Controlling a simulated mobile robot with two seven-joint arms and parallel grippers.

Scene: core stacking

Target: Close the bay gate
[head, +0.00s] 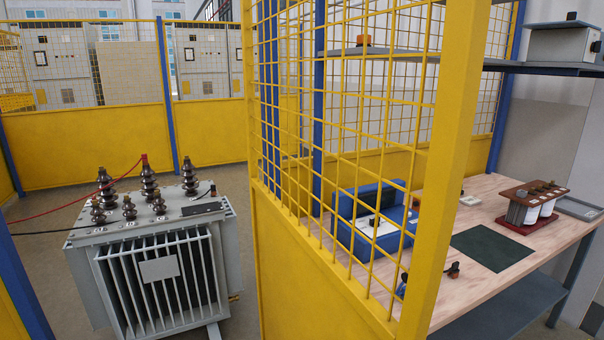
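A yellow panel, which looks like the bay gate (305,265), stands in the middle of the head view, with wire mesh above and a solid sheet below. It runs from a far upright near the picture's middle to a thick near upright (447,150) close to me on the right. It stands at an angle to the back fence, with the bay floor open to its left. Its hinges and latch cannot be made out. Neither of my grippers is in view.
A grey transformer (155,265) with brown insulators stands left of the panel. Yellow fencing (85,145) with blue posts closes the back.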

